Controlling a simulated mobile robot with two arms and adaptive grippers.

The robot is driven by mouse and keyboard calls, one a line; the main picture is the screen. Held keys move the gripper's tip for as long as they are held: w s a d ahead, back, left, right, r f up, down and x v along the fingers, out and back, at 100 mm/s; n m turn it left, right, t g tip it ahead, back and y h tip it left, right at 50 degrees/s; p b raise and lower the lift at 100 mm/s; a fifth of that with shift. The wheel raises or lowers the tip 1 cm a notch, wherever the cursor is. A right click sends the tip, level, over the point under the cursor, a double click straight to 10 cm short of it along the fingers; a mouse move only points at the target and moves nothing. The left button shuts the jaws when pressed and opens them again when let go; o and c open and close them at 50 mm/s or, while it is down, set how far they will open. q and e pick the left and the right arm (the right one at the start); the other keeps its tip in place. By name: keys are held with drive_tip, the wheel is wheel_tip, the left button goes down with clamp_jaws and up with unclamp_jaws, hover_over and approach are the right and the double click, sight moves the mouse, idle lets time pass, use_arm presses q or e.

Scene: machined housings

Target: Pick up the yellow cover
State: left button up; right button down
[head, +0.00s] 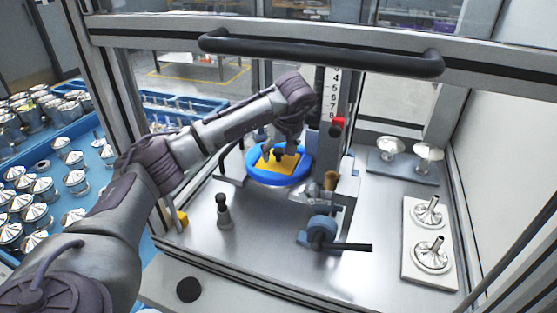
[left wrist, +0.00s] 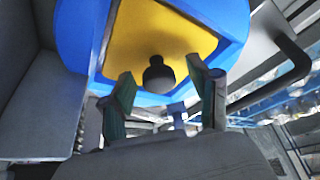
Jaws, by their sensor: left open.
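The yellow cover (head: 287,164) sits in a round blue holder (head: 262,178) inside the framed enclosure. In the left wrist view the cover (left wrist: 160,30) shows large, with a black knob (left wrist: 158,76) standing out from it. My left gripper (head: 273,153) is at the cover, its arm reaching in from the left. In the left wrist view the two fingers of the left gripper (left wrist: 160,80) are spread, one on each side of the knob, with gaps showing. The gripper is open and holds nothing. My right gripper is not in view.
A black handle bar (head: 320,52) crosses the enclosure's top front. A blue clamp (head: 321,231) and a dark post (head: 223,212) stand in front. Metal parts on plates (head: 409,275) are at right.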

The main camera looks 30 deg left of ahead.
use_arm(q)
clamp_jaws()
drive_tip(key=shift+r, duration=0.1)
